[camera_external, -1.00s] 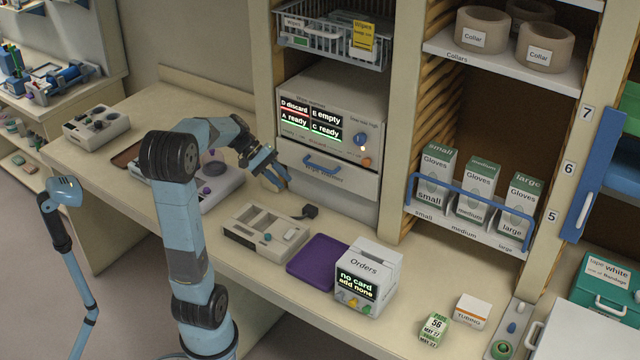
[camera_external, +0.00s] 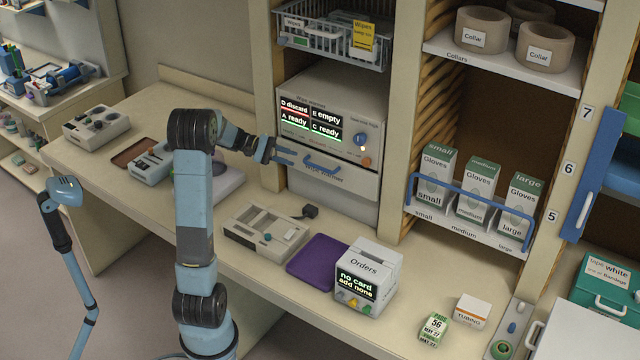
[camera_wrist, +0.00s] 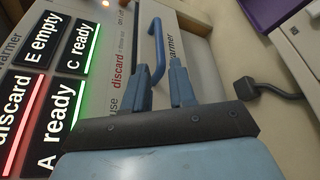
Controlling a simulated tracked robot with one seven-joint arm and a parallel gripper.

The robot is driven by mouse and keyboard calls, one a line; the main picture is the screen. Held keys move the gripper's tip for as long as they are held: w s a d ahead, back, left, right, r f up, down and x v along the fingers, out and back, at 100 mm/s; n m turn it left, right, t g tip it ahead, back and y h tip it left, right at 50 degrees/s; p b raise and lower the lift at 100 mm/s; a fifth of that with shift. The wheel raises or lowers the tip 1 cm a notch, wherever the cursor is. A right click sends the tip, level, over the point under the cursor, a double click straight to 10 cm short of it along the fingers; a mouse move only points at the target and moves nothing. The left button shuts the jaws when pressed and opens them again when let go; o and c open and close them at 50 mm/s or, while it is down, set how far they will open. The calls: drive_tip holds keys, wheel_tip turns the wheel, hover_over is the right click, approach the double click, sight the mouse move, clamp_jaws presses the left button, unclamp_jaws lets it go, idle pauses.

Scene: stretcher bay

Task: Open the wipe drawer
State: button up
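The wipe warmer (camera_external: 335,110) is a beige box with a lit status panel. Its drawer (camera_external: 350,187) is under the panel and looks shut, with a blue bar handle (camera_external: 322,163) across its front. My gripper (camera_external: 292,157) is just left of the handle in the external view, fingers pointing toward it. In the wrist view the fingers (camera_wrist: 161,80) are apart with nothing held, and the handle (camera_wrist: 158,45) lies ahead, roughly in line with the gap between them. I cannot tell whether a finger touches it.
A wire basket (camera_external: 335,45) hangs above the warmer. On the counter below are a grey tray device (camera_external: 265,232), a purple mat (camera_external: 318,260) and the Orders box (camera_external: 368,275). A dark plug (camera_external: 308,211) lies near the warmer. Glove boxes (camera_external: 478,190) stand at the right.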

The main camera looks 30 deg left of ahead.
sight(309, 164)
drive_tip(key=x, duration=1)
drive_tip(key=shift+s, duration=0.1)
clamp_jaws()
